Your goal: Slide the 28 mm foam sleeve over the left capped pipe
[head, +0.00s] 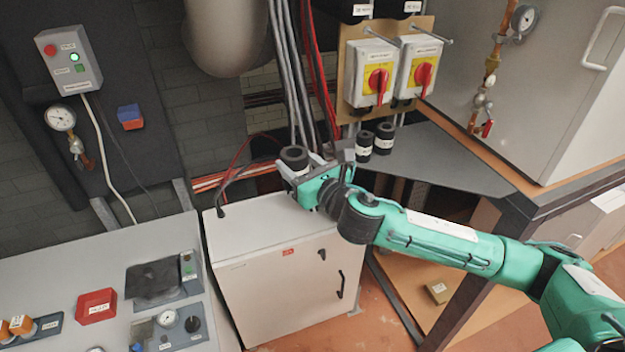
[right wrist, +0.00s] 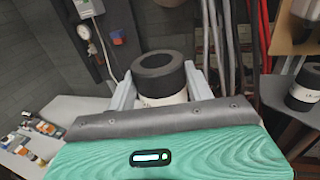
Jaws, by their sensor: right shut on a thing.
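My right gripper (head: 296,168) is shut on a short black foam sleeve (head: 294,156), upright above the back of the grey cabinet's top. In the right wrist view the sleeve (right wrist: 160,80) stands between the two fingers, with an open ring-like top and a white label partly hidden by the gripper. Two thin grey pipes jut from the plywood board; the left pipe (head: 382,37) lies up and to the right of the gripper, apart from the sleeve. The right pipe (head: 432,34) is beside it. My left gripper is not in view.
Two more black sleeves with white labels (head: 364,144) (head: 385,138) stand on the dark shelf (head: 440,158). Red-handled switch boxes (head: 376,75) sit just under the pipes. Cables (head: 305,80) hang behind the gripper. The grey cabinet (head: 275,265) is below.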

